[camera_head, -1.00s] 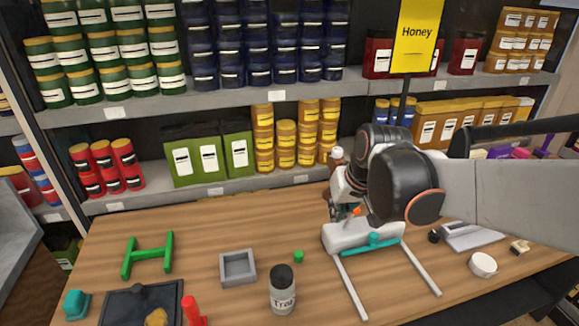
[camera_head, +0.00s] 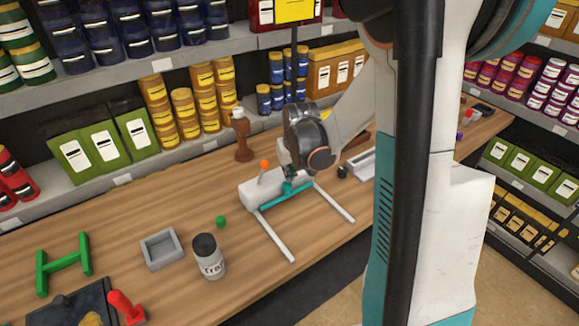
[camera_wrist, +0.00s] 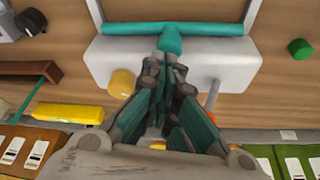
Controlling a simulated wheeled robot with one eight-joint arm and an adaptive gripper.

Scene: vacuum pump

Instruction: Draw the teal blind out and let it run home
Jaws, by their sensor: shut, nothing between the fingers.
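The blind is a white housing (camera_head: 258,192) on the wooden counter, with a teal pull bar (camera_head: 272,201) lying close along its front. Two white rails (camera_head: 277,240) run forward from it. In the wrist view, the teal bar (camera_wrist: 208,29) with its short tab (camera_wrist: 169,40) lies at the edge of the housing (camera_wrist: 222,62). No drawn teal sheet shows. My gripper (camera_wrist: 170,60) is shut and empty, its fingertips right at the tab; I cannot tell whether they touch. In the head view, my gripper (camera_head: 289,180) is above the bar. An orange-tipped lever (camera_head: 264,165) stands on the housing.
A green cap (camera_head: 221,221), a grey tray (camera_head: 146,252) and a labelled jar (camera_head: 209,262) stand to the left. Stocked shelves line the back. Counter between the rails is clear.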

